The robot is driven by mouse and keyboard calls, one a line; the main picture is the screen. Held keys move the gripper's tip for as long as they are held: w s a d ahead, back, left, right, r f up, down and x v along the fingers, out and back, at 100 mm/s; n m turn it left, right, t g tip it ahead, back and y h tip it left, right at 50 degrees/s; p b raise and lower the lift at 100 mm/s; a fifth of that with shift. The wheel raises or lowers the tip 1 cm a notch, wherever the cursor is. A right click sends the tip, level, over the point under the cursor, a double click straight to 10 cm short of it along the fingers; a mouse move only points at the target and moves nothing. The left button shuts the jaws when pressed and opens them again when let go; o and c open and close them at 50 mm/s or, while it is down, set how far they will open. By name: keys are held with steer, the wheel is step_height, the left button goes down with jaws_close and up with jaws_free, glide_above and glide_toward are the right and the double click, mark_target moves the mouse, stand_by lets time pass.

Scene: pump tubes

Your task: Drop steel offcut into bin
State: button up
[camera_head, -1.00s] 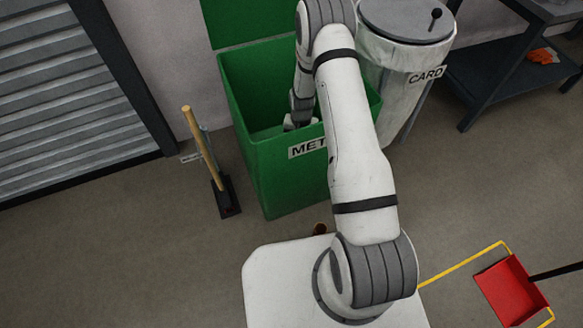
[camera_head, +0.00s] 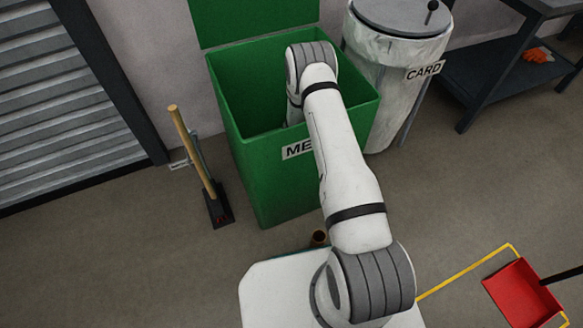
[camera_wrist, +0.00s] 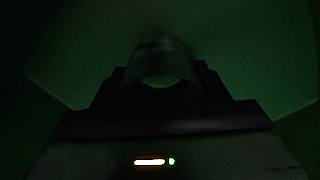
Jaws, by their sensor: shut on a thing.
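The green bin (camera_head: 262,185) with a label starting "ME" stands open, its lid raised against the wall. My arm reaches over its front rim and down inside, so my gripper is hidden in the head view. In the dark wrist view, my gripper (camera_wrist: 160,88) is shut on a short, round, tube-like piece, the steel offcut (camera_wrist: 160,60). The offcut sticks out beyond the jaws, with dim green bin surfaces around it. Whether it touches the bin floor cannot be told.
A white round bin (camera_head: 395,85) marked "CARD" stands right of the green bin. A wooden-handled tool (camera_head: 190,145) stands upright at its left. A dark shelf (camera_head: 495,75) and a red dustpan (camera_head: 522,292) are at the right. Open floor lies between.

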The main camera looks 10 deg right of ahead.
steer(key=shift+f+b, duration=0.5)
steer(key=shift+f, duration=0.1)
steer(key=o, duration=1.1)
steer(key=shift+r, duration=0.1)
